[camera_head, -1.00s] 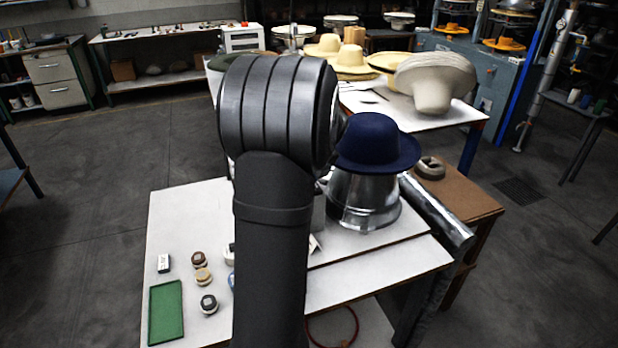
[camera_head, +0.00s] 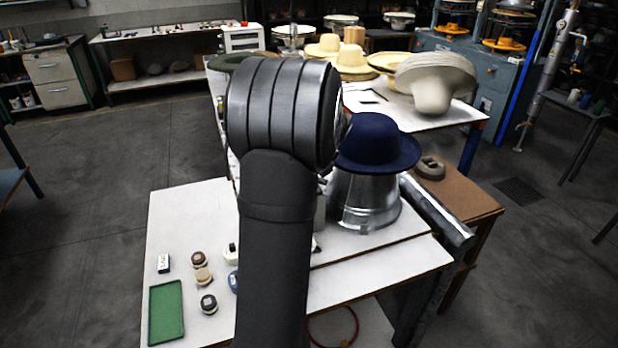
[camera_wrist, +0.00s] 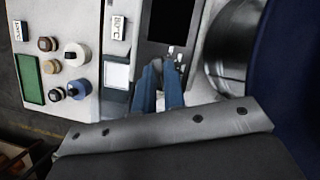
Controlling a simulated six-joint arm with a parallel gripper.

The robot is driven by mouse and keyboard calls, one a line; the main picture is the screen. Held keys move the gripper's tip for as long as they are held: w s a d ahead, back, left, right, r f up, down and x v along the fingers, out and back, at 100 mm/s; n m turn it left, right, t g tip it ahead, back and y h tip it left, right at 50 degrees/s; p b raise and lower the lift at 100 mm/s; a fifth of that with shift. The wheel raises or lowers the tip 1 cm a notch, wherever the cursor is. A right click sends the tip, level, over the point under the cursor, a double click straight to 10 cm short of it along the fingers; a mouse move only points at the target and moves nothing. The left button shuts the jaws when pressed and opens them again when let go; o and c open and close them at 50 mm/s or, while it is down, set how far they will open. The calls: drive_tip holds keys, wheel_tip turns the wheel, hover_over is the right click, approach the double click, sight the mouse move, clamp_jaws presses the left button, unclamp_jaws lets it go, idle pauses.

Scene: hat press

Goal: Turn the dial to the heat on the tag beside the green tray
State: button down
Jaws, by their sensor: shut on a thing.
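The green tray (camera_head: 166,312) lies at the front left of the white table. It also shows in the wrist view (camera_wrist: 30,80). A small white tag (camera_head: 164,263) with dark edges stands just behind it; its marking (camera_wrist: 20,31) is too small to read surely. My gripper (camera_wrist: 160,68) shows in the wrist view as two blue fingers, close together at the lower edge of a dark panel (camera_wrist: 170,22). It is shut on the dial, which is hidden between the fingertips. In the head view my arm hides the gripper and dial.
A second white tag (camera_wrist: 118,28) and a pale square (camera_wrist: 117,75) lie left of the fingers. A navy hat (camera_head: 375,145) sits on a metal block (camera_head: 365,200) to the right of my arm.

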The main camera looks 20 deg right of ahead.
drive_tip(key=n+y, duration=0.1)
drive_tip(key=n, duration=0.2)
drive_tip(key=shift+d+n+g, duration=0.1)
drive_tip(key=shift+n+g, duration=0.2)
drive_tip(key=n, duration=0.2)
drive_tip(key=n+g+y, duration=0.1)
drive_tip(key=n, duration=0.1)
drive_tip(key=shift+w+d+n, duration=0.1)
drive_tip(key=shift+w+n, duration=0.1)
drive_tip(key=shift+n, duration=0.1)
drive_tip(key=n+g, duration=0.1)
drive_tip(key=n, duration=0.1)
drive_tip(key=n+g, duration=0.1)
drive_tip(key=n, duration=0.1)
drive_tip(key=shift+w+y, duration=0.1)
drive_tip(key=shift+y, duration=0.2)
drive_tip(key=shift+w+n+g, duration=0.1)
drive_tip(key=shift+n+g, duration=0.6)
drive_tip(key=shift+n, duration=1.2)
drive_tip(key=c, duration=1.5)
unclamp_jaws()
drive_tip(key=v, duration=1.2)
